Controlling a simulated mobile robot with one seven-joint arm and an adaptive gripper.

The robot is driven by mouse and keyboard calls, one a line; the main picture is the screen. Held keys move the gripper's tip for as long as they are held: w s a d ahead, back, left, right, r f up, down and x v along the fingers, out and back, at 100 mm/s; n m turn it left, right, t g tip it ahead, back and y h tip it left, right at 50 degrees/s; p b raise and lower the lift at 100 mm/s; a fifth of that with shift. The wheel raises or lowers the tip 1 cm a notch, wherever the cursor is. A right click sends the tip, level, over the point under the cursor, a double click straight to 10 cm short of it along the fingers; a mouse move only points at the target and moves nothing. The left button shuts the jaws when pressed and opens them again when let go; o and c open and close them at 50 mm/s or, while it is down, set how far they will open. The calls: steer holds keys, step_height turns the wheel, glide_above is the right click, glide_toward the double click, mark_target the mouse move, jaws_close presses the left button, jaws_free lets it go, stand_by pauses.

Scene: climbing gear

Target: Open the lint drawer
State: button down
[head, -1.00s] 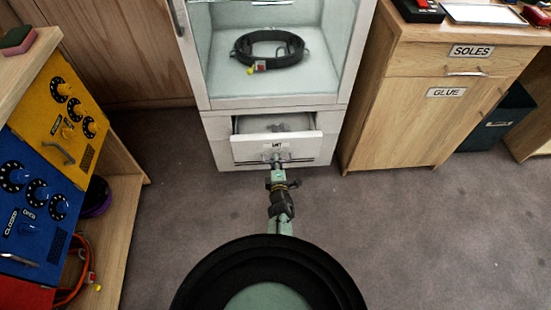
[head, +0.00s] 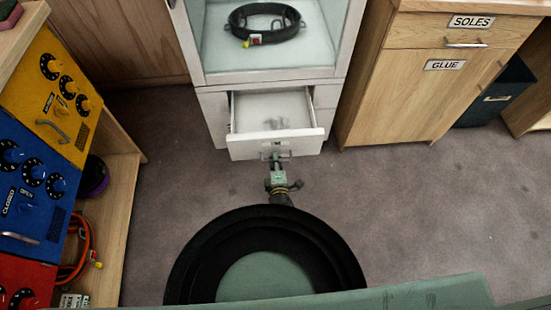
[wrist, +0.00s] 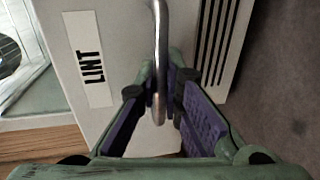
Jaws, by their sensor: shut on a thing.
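The lint drawer (head: 275,145) is a white drawer at the bottom of the white cabinet, pulled well out, with its inside showing from above in the head view. In the wrist view its front (wrist: 120,60) carries a LINT label (wrist: 90,60) and a metal bar handle (wrist: 158,50). My gripper (head: 277,160) is at the drawer front in the head view. In the wrist view my gripper (wrist: 160,98) has its purple-padded fingers on both sides of the handle, shut on it. Small grey bits or marks show on the drawer's floor; I cannot tell what they are.
Above the drawer is a glass-fronted compartment holding a black coiled ring (head: 264,22). A wooden cabinet (head: 420,90) marked SOLES and GLUE stands to the right. A shelf with coloured dial panels (head: 45,150) stands to the left. Grey floor (head: 400,210) is clear to the right.

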steer(key=c, duration=2)
jaws_free()
steer(key=shift+d, duration=0.25)
steer(key=shift+c, duration=0.2)
steer(key=o, duration=0.3)
steer(key=shift+a, duration=0.15)
steer(key=shift+o, duration=0.2)
